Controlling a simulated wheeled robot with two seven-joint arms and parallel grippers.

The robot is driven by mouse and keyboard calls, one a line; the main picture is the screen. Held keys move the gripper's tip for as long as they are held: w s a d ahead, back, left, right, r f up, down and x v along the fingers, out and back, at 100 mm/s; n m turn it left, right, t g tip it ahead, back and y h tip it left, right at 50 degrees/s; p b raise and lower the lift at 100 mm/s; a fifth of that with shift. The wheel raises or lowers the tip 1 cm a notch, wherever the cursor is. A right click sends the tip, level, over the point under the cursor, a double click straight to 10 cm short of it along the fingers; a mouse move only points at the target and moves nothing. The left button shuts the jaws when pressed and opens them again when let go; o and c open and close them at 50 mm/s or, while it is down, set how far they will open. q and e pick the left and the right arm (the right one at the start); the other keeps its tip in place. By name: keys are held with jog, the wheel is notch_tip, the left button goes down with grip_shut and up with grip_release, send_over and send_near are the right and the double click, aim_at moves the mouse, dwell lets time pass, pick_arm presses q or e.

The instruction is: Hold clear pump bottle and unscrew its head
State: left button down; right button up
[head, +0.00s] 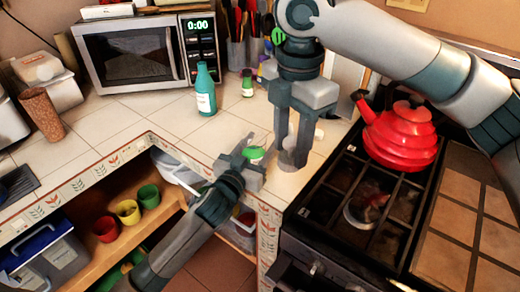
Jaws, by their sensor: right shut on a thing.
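My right gripper (293,152) points down over the counter corner by the stove. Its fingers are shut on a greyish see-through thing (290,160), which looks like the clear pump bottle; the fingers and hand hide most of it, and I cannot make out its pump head. My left gripper (252,160) comes up from below at the counter's front edge, just left of the right one. A small green-topped whitish thing (255,153) shows at its fingers; I cannot tell whether they grip it or it stands behind them.
A teal bottle (205,92) and a small green-capped jar (247,84) stand behind. A microwave (130,55) is at the back left. A red kettle (400,137) sits on the stove (330,190) close right. The tiled counter (150,115) is clear left of the grippers.

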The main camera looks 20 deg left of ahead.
pick_arm(q)
jog(key=shift+r, duration=0.1)
jog(key=shift+f, duration=0.2)
jog(key=c, duration=0.8)
grip_release()
jog(key=shift+o, duration=0.2)
jog(key=shift+r, duration=0.2)
jog(key=shift+s+f, duration=0.15)
jog(key=shift+s, duration=0.45)
jog(key=s, duration=0.3)
jog(key=s+a+b, duration=0.1)
jog(key=s, duration=0.6)
jog(key=shift+s+a, duration=0.35)
pick_arm(e)
jog(key=shift+f, duration=0.75)
